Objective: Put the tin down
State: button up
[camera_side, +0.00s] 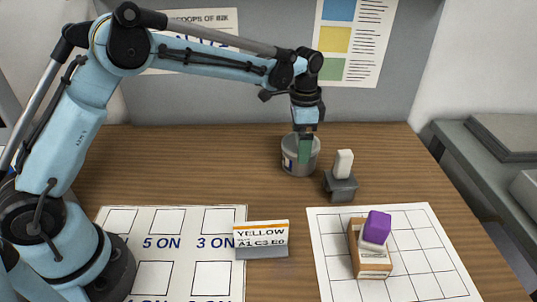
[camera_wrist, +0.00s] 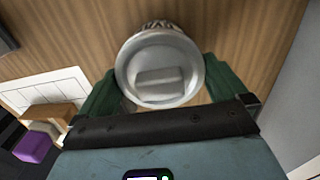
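The tin (camera_side: 294,160) is a grey open-topped can with a dark mark on its side, near the middle of the table in the side view. In the wrist view I look down into the tin (camera_wrist: 160,58), where a pale grey block-like shape shows inside. My gripper (camera_side: 305,150) points down at it, with one green finger visible against its near right side. In the wrist view the green fingers of my gripper (camera_wrist: 160,88) lie on either side of the tin and appear to touch it. I cannot tell whether its base touches the table.
A grey block with a white piece on top (camera_side: 343,170) stands close right of the tin. A YELLOW sign (camera_side: 261,240) stands in front. A gridded sheet (camera_side: 425,235) bears a wooden tray (camera_side: 372,268) with purple (camera_side: 377,226) and white blocks. A board with squares (camera_side: 150,244) lies left.

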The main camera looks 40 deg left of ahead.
notch_tip(320, 180, up, 12)
jog(key=s+a+r+n+t, duration=0.2)
jog(key=s, duration=0.3)
jog(key=s+a+r+n+t, duration=0.1)
jog(key=s+a+r+n, duration=0.1)
jog(key=s, duration=0.3)
jog(key=s+a+f+n+t, duration=0.3)
jog(key=s+f, duration=0.4)
jog(key=s, duration=0.4)
jog(key=shift+s+a+f+n+t, duration=0.2)
jog(key=shift+s+f+n+t, duration=0.15)
jog(key=shift+n+t, duration=0.45)
